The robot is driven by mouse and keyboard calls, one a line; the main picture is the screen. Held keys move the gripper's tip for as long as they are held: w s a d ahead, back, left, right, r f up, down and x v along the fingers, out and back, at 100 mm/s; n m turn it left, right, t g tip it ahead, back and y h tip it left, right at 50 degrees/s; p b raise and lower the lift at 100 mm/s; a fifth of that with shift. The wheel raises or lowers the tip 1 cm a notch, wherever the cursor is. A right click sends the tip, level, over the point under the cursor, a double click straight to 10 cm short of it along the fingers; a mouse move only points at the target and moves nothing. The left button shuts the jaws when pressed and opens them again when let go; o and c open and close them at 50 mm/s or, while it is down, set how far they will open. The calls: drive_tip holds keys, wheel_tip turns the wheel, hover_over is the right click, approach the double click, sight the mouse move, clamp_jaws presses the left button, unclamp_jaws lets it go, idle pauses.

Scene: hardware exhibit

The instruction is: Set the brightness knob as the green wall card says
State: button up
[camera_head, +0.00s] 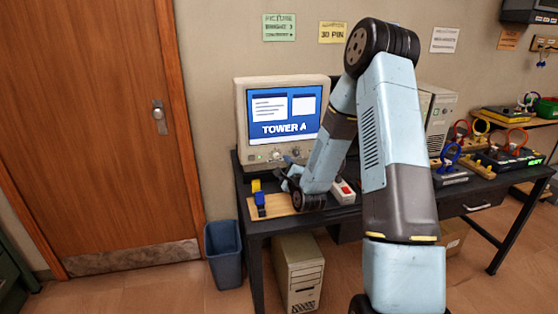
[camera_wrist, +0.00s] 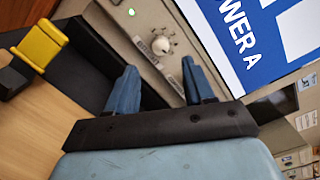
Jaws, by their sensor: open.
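The green wall card (camera_head: 279,27) hangs above the monitor (camera_head: 240,112). It reads "PICTURE", "BRIGHT" and what looks like "CONTRAST"; the values are too blurred to read. The monitor shows "TOWER A" and has small knobs on its lower front strip. In the wrist view a round pale knob (camera_wrist: 161,45) stands out from this strip (camera_wrist: 143,38), with small dark controls beside it. I cannot read which is brightness. My gripper (camera_wrist: 160,86) is open and empty. Its blue fingers are spread in front of the strip, with the pale knob showing beyond the gap between them.
A yellow-and-blue object (camera_head: 259,198) stands on a wooden board (camera_head: 285,208) beside my gripper; its yellow part (camera_wrist: 40,45) shows in the wrist view. A white box with a red part (camera_head: 343,191) sits right of my wrist. Coloured-ring devices (camera_head: 508,157) fill the desk's right.

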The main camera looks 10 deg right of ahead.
sight(277, 157)
drive_tip(key=w, duration=0.6)
drive_tip(key=shift+w+a, duration=0.25)
drive_tip(key=shift+a, duration=0.05)
clamp_jaws()
